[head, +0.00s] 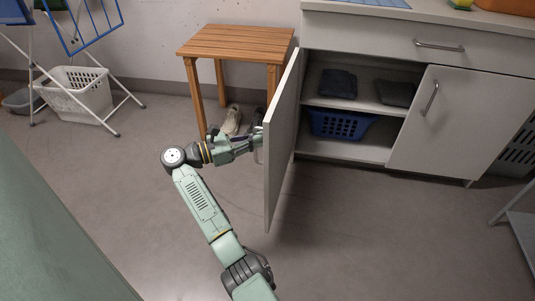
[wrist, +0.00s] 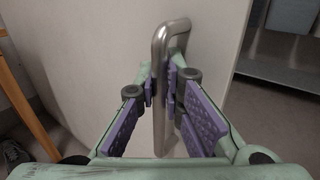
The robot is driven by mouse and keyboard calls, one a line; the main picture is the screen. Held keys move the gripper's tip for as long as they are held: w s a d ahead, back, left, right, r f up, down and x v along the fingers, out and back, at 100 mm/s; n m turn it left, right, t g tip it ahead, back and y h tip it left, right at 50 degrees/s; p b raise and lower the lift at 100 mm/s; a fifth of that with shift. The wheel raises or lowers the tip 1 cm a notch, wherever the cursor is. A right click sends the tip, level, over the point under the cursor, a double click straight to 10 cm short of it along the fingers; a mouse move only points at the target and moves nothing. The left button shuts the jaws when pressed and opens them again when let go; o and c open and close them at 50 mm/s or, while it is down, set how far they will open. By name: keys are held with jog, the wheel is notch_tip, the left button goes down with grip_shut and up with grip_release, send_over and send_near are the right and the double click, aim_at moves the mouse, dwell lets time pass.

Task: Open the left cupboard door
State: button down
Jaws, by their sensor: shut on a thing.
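The left cupboard door (head: 284,140) stands swung wide open, roughly at right angles to the cabinet front. Its outer face and metal bar handle (wrist: 166,75) show in the wrist view. My gripper (head: 257,141) is at the door's outer side, and in the wrist view its purple finger pads (wrist: 162,92) are closed around the handle. The inside of the cupboard (head: 350,133) is exposed, with dark folded cloths (head: 338,83) on the shelf and a blue basket (head: 340,123) below.
The right cupboard door (head: 450,125) is shut, and a drawer (head: 430,47) above is closed. A wooden stool (head: 235,45) with shoes (head: 231,122) under it stands behind my gripper. A drying rack and white laundry basket (head: 76,92) are at the left. The floor in front is clear.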

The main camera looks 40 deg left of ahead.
jog(key=shift+s+a+g+b, duration=0.1)
jog(key=shift+a+g+b, duration=0.2)
jog(key=shift+a+b, duration=0.6)
jog(key=shift+s+d, duration=0.1)
jog(key=c, duration=1.7)
grip_release()
jog(key=shift+s, duration=0.15)
jog(key=v, duration=1.2)
jog(key=shift+f, duration=0.15)
